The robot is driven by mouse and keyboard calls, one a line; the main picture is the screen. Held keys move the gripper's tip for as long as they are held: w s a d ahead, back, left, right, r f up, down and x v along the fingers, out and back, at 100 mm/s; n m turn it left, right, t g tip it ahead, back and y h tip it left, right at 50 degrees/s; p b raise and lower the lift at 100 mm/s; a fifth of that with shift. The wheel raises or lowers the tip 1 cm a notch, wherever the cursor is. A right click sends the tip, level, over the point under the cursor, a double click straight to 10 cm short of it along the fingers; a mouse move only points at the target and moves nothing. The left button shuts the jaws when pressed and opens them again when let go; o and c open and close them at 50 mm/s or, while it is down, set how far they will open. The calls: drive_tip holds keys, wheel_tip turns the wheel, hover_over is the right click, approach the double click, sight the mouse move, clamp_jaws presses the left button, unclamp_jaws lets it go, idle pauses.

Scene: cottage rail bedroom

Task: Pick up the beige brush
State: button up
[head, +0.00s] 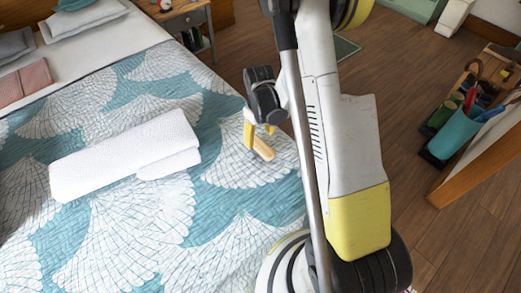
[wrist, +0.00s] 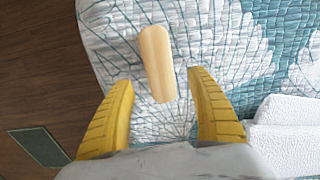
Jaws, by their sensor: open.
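The beige brush (head: 263,148) lies on the patterned bedspread near the bed's right edge in the head view. In the wrist view the brush (wrist: 157,63) shows as a smooth, elongated tan piece, its lower end between the lines of the two fingers and most of it beyond the tips. My gripper (head: 258,136) is just above and beside the brush in the head view. Its yellow fingers (wrist: 160,80) are apart with nothing held between them. Part of the brush is hidden behind a finger in the head view.
The bed (head: 225,228) has a teal and white quilt. A rolled white towel (head: 120,155) lies left of the brush. A nightstand (head: 185,18) stands at the back. Wooden floor borders the bed.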

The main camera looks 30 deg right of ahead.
sight(261, 145)
drive_tip(key=f+b, duration=0.1)
drive_tip(key=f, duration=0.2)
drive_tip(key=f+b, duration=0.1)
drive_tip(key=f, duration=0.1)
drive_tip(key=shift+s+b, duration=0.35)
drive_tip(key=shift+r, duration=0.1)
drive_tip(key=shift+c, duration=0.5)
drive_tip(key=c, duration=1.2)
